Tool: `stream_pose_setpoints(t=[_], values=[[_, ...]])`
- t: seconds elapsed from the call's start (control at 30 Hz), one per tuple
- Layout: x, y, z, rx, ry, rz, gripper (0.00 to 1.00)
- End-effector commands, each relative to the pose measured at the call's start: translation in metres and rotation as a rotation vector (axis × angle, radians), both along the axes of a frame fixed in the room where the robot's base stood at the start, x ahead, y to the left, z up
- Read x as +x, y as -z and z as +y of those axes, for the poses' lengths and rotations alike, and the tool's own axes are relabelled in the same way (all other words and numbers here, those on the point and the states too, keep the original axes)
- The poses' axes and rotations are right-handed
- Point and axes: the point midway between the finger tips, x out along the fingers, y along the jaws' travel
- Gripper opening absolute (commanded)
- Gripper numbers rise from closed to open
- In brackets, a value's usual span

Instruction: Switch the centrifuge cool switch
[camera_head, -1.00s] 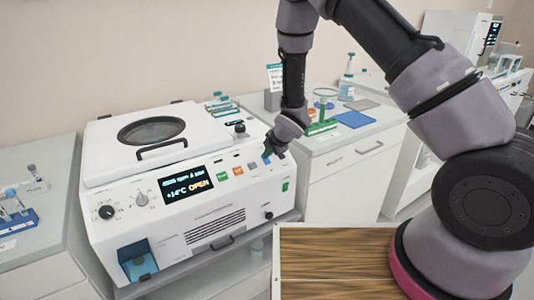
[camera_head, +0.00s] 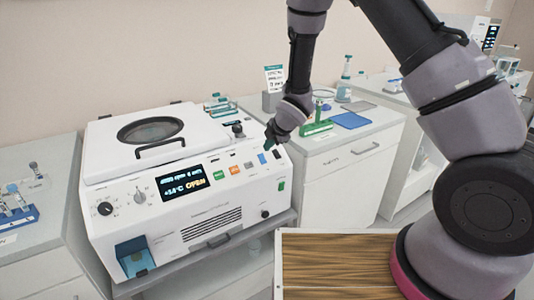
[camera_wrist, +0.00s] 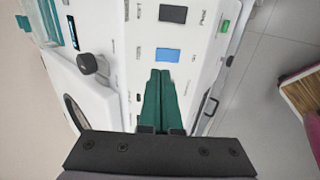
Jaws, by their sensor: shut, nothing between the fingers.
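The white centrifuge (camera_head: 190,225) stands on the bench with its display (camera_head: 185,183) lit, reading a temperature and "OPEN". Its front panel has a row of coloured switches: a green one (camera_head: 219,174), an orange one (camera_head: 234,169), a grey one (camera_head: 248,164), a blue one (camera_head: 262,158) and a dark one (camera_head: 276,153). The labels are too small to read, so I cannot tell which is the cool switch. My gripper (camera_head: 268,144) is shut and empty, just above the blue switch. In the wrist view, my green fingertips (camera_wrist: 161,73) point at the blue switch (camera_wrist: 167,55) and look apart from it.
A black knob (camera_head: 237,130) stands on the centrifuge top, close to my gripper. A rack of tubes (camera_head: 14,212) is on the left bench. A green stand (camera_head: 317,129) and a blue mat (camera_head: 350,121) are on the right counter. A wood-topped surface (camera_head: 335,262) lies in front.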

Motion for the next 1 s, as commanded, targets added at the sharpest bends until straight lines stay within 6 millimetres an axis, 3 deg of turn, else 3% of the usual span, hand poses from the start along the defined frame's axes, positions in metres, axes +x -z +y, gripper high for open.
stream_pose_setpoints(t=[0.2, 0.43, 0.87, 1.0], values=[[-0.017, -0.034, -0.012, 0.003, 0.001, -0.004, 0.0], [-0.031, -0.058, -0.021, 0.003, 0.001, -0.003, 0.0], [-0.034, -0.063, -0.024, 0.002, 0.001, -0.003, 0.0], [-0.045, -0.058, -0.029, 0.012, -0.001, -0.009, 0.0]])
